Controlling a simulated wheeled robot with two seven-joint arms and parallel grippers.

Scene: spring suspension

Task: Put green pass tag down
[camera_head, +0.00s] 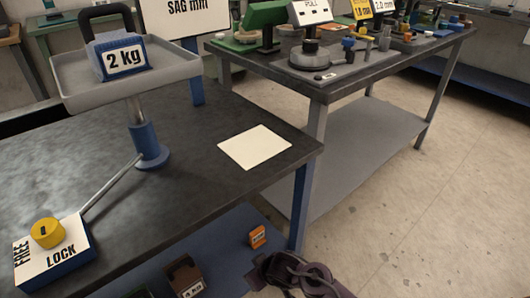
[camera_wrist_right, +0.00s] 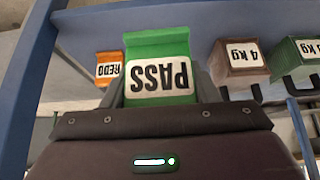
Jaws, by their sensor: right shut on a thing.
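The green pass tag (camera_wrist_right: 158,50) has a white label reading PASS, which appears upside down in the right wrist view. My right gripper (camera_wrist_right: 160,88) is shut on the tag, with a finger at each side of it. The head view shows my right arm at the bottom edge, beside the blue lower shelf (camera_head: 222,270) of the near bench; the green tag is not visible there. A blank cream square (camera_head: 255,146) lies flat on the bench top near its right corner. My left gripper is not in view.
An orange REDO tag (camera_head: 257,237) and a brown 4 kg weight (camera_head: 184,277) sit on the lower shelf. A blue bench leg (camera_head: 300,205) stands close to my right arm. A tray stand (camera_head: 150,145) with a 2 kg weight (camera_head: 122,57) occupies the bench top.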

